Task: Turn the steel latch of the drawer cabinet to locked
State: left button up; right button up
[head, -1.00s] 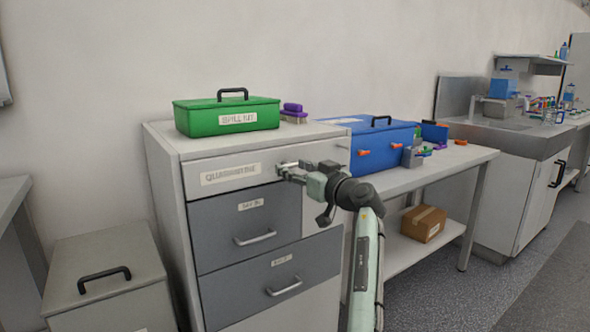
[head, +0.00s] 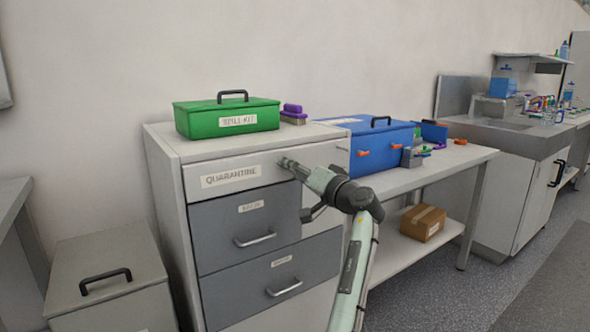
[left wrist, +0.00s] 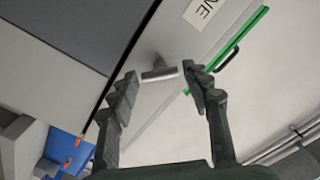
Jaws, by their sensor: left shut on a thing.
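The grey drawer cabinet (head: 168,205) stands left of centre in the head view, with its top drawer labelled QUARANTINE (head: 231,176). My left gripper (head: 286,163) is at the front of that top drawer, right of the label. In the left wrist view the steel latch (left wrist: 160,70) lies between the two fingertips of my left gripper (left wrist: 161,80), and the gripper is shut on it. The gripper hides the latch in the head view, so I cannot tell its exact angle there. My right gripper is not in view.
A green case (head: 227,118) and a purple-topped brush (head: 293,113) sit on the cabinet. A blue box (head: 372,146) stands on the bench to the right. A lidded grey bin (head: 104,268) is at lower left. A cardboard box (head: 423,223) rests on the bench's lower shelf.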

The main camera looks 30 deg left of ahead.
pick_arm(q)
jog(key=m, duration=0.9)
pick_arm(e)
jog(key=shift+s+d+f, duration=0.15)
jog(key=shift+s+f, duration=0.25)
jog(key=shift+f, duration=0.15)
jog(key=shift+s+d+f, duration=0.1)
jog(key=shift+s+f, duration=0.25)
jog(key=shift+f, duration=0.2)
pick_arm(q)
jog(key=shift+m, duration=0.4)
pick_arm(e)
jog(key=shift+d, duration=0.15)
pick_arm(q)
jog(key=o, duration=1.1)
jog(key=shift+o, duration=0.2)
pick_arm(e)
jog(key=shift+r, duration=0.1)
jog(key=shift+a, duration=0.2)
